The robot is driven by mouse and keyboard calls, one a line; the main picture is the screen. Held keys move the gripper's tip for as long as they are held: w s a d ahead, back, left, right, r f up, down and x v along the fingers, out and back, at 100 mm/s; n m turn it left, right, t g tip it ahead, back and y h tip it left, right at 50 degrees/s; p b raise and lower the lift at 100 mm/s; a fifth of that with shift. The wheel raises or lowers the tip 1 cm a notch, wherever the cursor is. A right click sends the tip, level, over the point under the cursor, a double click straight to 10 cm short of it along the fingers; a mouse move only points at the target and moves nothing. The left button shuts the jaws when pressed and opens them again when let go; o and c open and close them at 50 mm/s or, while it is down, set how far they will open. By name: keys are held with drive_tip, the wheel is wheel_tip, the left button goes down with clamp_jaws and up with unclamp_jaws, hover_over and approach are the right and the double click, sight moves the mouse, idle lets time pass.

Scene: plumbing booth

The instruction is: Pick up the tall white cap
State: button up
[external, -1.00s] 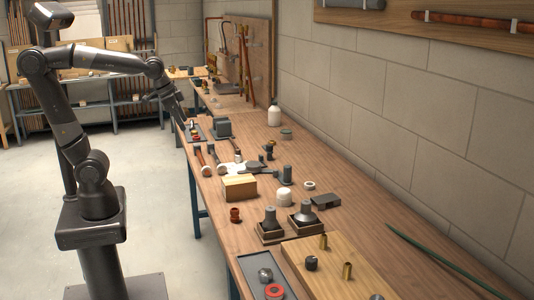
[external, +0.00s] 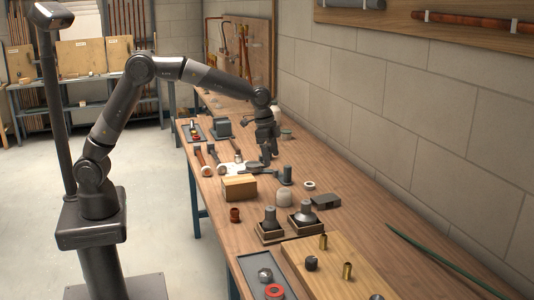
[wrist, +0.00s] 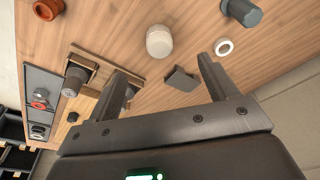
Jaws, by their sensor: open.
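The tall white cap (external: 284,198) stands upright on the workbench, just right of a wooden block. It also shows in the wrist view (wrist: 159,41), near the top centre and beyond the fingertips. My gripper (external: 267,160) hangs over the bench farther back than the cap, above the tools. In the wrist view my gripper (wrist: 163,72) has its two fingers spread with nothing between them; it does not touch the cap.
A white ring (external: 309,185), a dark block (external: 325,202) and a grey fitting (external: 286,175) stand close to the cap. A wooden block (external: 239,187), a copper fitting (external: 235,215) and two boxed dark parts (external: 270,236) lie nearby. The bench's right side is fairly clear.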

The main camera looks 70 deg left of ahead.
drive_tip(key=m, duration=0.1)
hover_over(284, 190)
drive_tip(key=f, duration=0.5)
drive_tip(key=shift+s+a, duration=0.2)
drive_tip(key=shift+s, duration=0.1)
drive_tip(key=f, duration=0.5)
drive_tip(key=shift+w+d+f, duration=0.25)
drive_tip(key=shift+w+f, duration=0.05)
drive_tip(key=shift+f, duration=0.05)
wheel_tip(284, 190, down, 5)
drive_tip(key=shift+w, duration=0.1)
drive_tip(key=shift+c, duration=0.5)
drive_tip(key=c, duration=1)
drive_tip(key=shift+o, duration=0.2)
drive_tip(key=shift+r, duration=0.15)
